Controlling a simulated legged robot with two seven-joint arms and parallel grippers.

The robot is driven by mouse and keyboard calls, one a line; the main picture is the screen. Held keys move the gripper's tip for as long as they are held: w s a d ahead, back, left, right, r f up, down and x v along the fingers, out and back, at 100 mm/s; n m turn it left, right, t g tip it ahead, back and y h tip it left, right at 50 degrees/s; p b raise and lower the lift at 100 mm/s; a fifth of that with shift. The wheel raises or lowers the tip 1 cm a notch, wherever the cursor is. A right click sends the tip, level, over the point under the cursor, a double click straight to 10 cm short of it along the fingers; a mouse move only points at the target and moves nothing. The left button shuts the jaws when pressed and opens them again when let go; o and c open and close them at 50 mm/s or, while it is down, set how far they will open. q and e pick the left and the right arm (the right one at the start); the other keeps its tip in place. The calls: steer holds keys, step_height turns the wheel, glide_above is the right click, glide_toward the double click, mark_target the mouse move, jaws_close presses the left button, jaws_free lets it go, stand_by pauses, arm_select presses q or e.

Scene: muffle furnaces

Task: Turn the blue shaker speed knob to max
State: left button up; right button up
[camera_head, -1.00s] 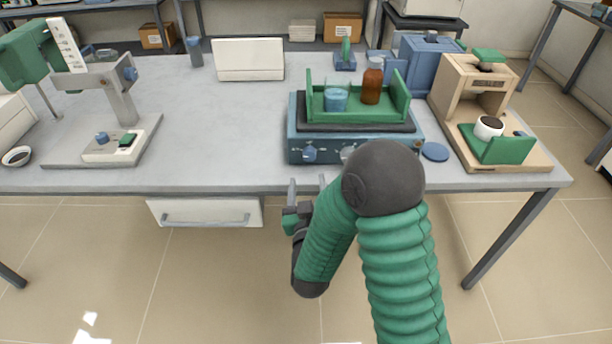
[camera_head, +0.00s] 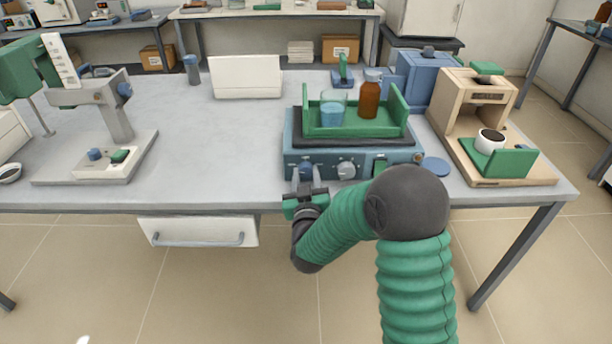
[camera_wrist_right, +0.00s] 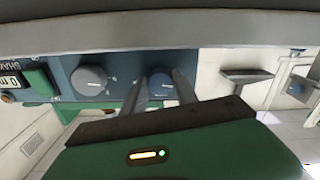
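The shaker (camera_head: 350,162) is a blue box on the bench with a green tray (camera_head: 390,128) on top. Its blue knob (camera_head: 306,171) is at the left of the front panel, partly hidden by my right gripper (camera_head: 307,181). In the right wrist view, the blue knob (camera_wrist_right: 160,86) sits between the two fingers of my right gripper (camera_wrist_right: 159,84). The fingers are apart, one on either side of the knob; I cannot tell whether they touch it. My left gripper is not in view.
A grey knob (camera_head: 347,170) and a green switch (camera_head: 380,164) are on the same panel. A beaker (camera_head: 332,110) and brown bottle (camera_head: 370,98) stand in the tray. A blue disc (camera_head: 435,166) lies right of the shaker.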

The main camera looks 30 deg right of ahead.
jaws_close()
